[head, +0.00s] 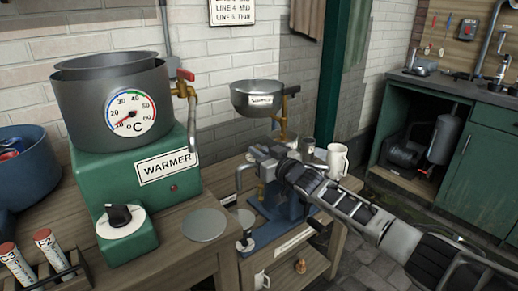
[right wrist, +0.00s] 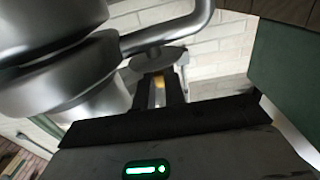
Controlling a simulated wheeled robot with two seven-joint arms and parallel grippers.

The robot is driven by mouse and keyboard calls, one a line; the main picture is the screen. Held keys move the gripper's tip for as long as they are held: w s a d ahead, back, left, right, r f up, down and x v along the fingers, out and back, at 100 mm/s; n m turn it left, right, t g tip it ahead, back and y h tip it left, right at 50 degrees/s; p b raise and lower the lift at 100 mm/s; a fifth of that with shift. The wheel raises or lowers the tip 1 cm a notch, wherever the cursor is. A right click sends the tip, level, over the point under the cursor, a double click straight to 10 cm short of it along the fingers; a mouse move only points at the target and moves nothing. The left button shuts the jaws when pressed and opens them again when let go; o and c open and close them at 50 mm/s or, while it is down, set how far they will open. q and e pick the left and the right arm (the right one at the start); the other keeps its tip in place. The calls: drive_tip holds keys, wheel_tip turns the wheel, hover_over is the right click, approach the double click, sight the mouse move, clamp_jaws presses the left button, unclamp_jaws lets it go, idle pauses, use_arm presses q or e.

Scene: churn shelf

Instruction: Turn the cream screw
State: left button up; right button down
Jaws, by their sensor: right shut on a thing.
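The separator stands on the table at centre in the head view, with a grey supply bowl (head: 257,98) above a blue base (head: 285,222). My right gripper (head: 270,162) is at the separator's upper part, its arm coming in from the right and hiding much of the machine. In the right wrist view its two dark fingers (right wrist: 159,85) are shut on a small brass-coloured piece (right wrist: 159,82), which looks like the cream screw; only a sliver shows. A grey metal spout (right wrist: 180,30) passes close beside the fingers. My left gripper is not in view.
A green warmer (head: 130,185) with a grey pot and dial stands left, with a dark knob (head: 120,216) in front. A white jug (head: 337,160) stands behind my right arm. A metal disc (head: 204,225) lies flat on the table. A rack of red-capped tubes (head: 45,240) is front left.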

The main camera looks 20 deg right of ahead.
drive_tip(key=shift+a, duration=0.1)
drive_tip(key=c, duration=1.5)
unclamp_jaws()
drive_tip(key=shift+o, duration=0.2)
use_arm(q)
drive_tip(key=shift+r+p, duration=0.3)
drive_tip(key=shift+p, duration=0.6)
use_arm(e)
drive_tip(key=v, duration=1.6)
drive_tip(key=shift+d, duration=0.2)
drive_tip(key=shift+w, duration=0.1)
